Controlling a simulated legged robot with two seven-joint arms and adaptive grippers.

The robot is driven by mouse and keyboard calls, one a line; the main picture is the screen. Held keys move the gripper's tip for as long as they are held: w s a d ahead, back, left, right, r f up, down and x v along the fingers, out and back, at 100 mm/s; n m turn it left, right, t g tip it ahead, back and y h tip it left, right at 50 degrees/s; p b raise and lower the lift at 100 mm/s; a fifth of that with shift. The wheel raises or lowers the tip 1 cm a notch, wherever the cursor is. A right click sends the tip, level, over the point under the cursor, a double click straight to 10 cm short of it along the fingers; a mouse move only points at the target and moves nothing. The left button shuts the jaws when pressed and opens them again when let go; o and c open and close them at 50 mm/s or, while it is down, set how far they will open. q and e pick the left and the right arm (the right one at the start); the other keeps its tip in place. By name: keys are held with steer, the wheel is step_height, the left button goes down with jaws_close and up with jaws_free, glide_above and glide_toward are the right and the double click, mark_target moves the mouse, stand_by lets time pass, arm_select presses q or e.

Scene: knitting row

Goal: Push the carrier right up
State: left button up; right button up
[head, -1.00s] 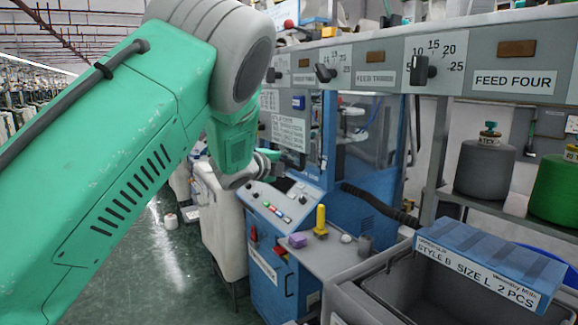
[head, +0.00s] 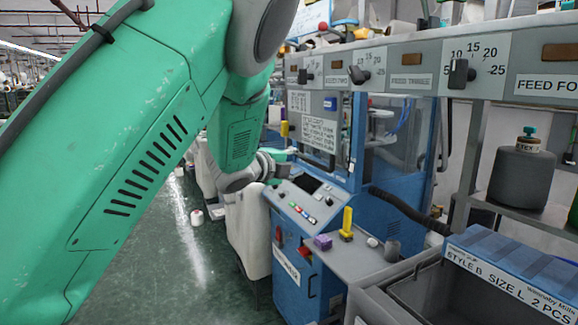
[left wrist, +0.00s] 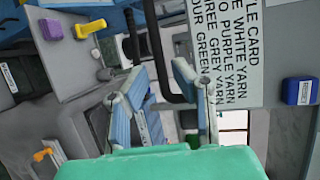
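My left gripper (head: 284,154) is partly hidden behind its own wrist in the head view, in front of the blue machine (head: 408,195). In the left wrist view its two blue-grey fingers (left wrist: 161,72) stand apart, open. A black bar handle (left wrist: 156,42) runs down between the fingertips in that view; I cannot tell if they touch it. In the head view a yellow-topped piece (head: 284,129) shows just above the gripper. I cannot tell surely which part is the carrier. My right gripper is out of view.
A sloped button panel (head: 306,208) lies below the gripper. A yellow upright piece (head: 347,221) and a purple block (head: 323,242) stand on the grey ledge. The style card (left wrist: 222,45) is close by.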

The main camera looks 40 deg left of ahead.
arm_select(q)
steer(key=shift+s+r, duration=0.15)
steer(key=shift+s, duration=0.85)
steer(key=shift+s+r, duration=0.15)
steer(key=shift+s, duration=0.85)
steer(key=shift+f, duration=0.1)
steer(key=s+d+f+n+g+b, duration=0.2)
steer(key=s+f+n, duration=0.1)
steer(key=f, duration=0.9)
steer(key=s+d+f+n+g+b, duration=0.2)
steer(key=s+d+f+n+b, duration=0.1)
steer(key=f, duration=0.8)
steer(key=s+d+f+n+g+b, duration=0.2)
steer(key=s+f+n, duration=0.1)
steer(key=f, duration=0.9)
steer(key=s+d+f+n+g+b, duration=0.2)
steer(key=s+d+f+n+g, duration=0.1)
steer(key=s+f, duration=0.5)
steer(key=s+d+f+n+g+b, duration=0.2)
steer(key=s+d+f+n+g, duration=0.1)
steer(key=s+f, duration=0.5)
steer(key=s+d+f+n+g+b, duration=0.3)
steer(key=s+d+f, duration=0.2)
steer(key=s+f, duration=0.3)
steer(key=s, duration=0.3)
steer(key=shift+s+d+f, duration=0.25)
steer(key=shift+s+f, duration=0.1)
steer(key=shift+s, duration=0.05)
steer(key=shift+w, duration=0.15)
